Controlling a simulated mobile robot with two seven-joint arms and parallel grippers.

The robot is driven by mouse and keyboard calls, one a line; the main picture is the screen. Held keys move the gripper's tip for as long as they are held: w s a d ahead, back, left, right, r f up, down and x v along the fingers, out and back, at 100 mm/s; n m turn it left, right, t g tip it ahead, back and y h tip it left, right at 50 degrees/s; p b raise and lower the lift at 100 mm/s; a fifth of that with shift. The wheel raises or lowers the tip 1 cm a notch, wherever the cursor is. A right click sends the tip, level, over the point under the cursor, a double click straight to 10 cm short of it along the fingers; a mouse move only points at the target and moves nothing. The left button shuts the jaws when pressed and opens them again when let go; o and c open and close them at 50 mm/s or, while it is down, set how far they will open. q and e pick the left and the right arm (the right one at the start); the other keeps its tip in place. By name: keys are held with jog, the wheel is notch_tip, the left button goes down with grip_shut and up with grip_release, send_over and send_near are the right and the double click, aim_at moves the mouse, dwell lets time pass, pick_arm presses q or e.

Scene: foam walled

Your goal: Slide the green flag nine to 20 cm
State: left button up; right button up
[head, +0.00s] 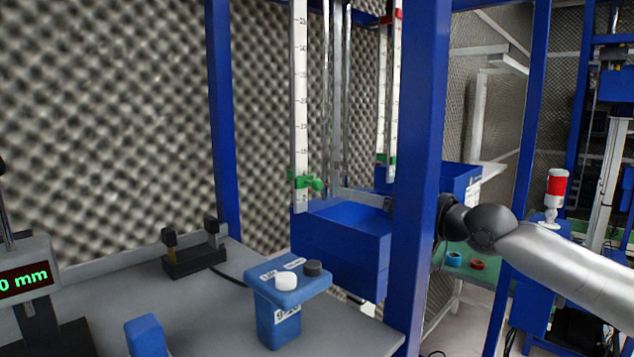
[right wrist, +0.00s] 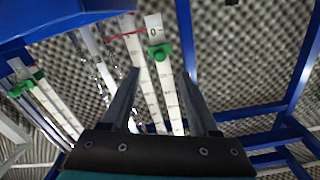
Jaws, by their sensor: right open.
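A white upright scale (head: 300,95) carries a green flag (head: 305,186) near its lower end. Farther right, a second scale (head: 395,80) has another green flag (head: 387,160) low down and a red marker (head: 392,16) high up. I cannot read which flag is nine. My right arm passes behind the blue post, which hides its gripper in the head view. In the right wrist view the right gripper (right wrist: 160,72) is open and empty. Between its fingers, beyond the tips, a green flag (right wrist: 159,52) sits by a "0" mark; another green flag (right wrist: 22,88) is at left.
A blue post (head: 421,180) stands beside the right arm. A blue bin (head: 342,250) is below the scales. On the grey bench (head: 215,310) are a blue button box (head: 285,305), a black holder (head: 194,260) and a display reading "0 mm" (head: 25,280).

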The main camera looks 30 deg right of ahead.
aim_at(321, 186)
jog(key=p+x, duration=0.3)
jog(key=x, duration=0.5)
jog(key=shift+w+a, duration=0.15)
jog(key=shift+w, duration=0.2)
jog(key=shift+p+x, duration=0.35)
jog(key=shift+x, duration=0.65)
grip_shut()
dwell(0.7)
